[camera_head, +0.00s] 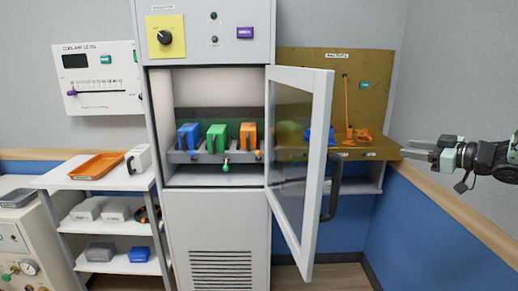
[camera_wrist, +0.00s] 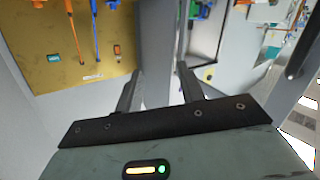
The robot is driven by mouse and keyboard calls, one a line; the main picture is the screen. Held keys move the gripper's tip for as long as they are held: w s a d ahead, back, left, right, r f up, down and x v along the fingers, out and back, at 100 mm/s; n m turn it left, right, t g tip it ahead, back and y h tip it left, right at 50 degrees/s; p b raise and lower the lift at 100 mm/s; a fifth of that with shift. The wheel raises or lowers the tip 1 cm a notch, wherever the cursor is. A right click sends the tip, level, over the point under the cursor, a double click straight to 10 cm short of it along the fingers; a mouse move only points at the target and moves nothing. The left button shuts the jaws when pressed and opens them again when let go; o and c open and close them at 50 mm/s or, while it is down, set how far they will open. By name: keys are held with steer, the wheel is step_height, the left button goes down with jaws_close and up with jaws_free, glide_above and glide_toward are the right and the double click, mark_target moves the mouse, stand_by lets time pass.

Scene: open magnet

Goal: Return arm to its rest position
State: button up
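My gripper (camera_head: 408,149) is at the far right of the head view, pointing left, with part of my arm behind it. It is in front of the right-hand wall and the right end of the brown panel. In the wrist view, the two dark fingers of my gripper (camera_wrist: 159,72) stand apart with nothing between them. The gripper is open and empty. The rest of my arm is outside the picture.
A tall cabinet (camera_head: 216,222) has its glass door (camera_head: 318,120) swung open toward me. Blue (camera_head: 188,136), green (camera_head: 217,138) and orange (camera_head: 249,135) modules stand inside. A white shelf cart (camera_head: 68,181) carries an orange tray (camera_head: 97,166). A brown tool panel (camera_head: 378,90) hangs right.

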steer(key=s+a+f+m+g+h, duration=0.3)
steer(key=s+a+f+g, duration=0.1)
steer(key=s, duration=0.5)
steer(key=s+a+f+m+g+h, duration=0.3)
steer(key=s+f+m, duration=0.1)
steer(key=s, duration=0.6)
steer(key=s+a+f+m+g+h, duration=0.3)
steer(key=s+a+f+g+h, duration=0.15)
steer(key=s, duration=0.45)
steer(key=s+a+r+n+g+y, duration=0.1)
steer(key=s+a+r+n, duration=0.1)
steer(key=s+a+n, duration=0.5)
steer(key=s+a, duration=0.5)
steer(key=a, duration=0.5)
steer(key=shift+s+n, duration=0.3)
steer(key=shift+s, duration=0.1)
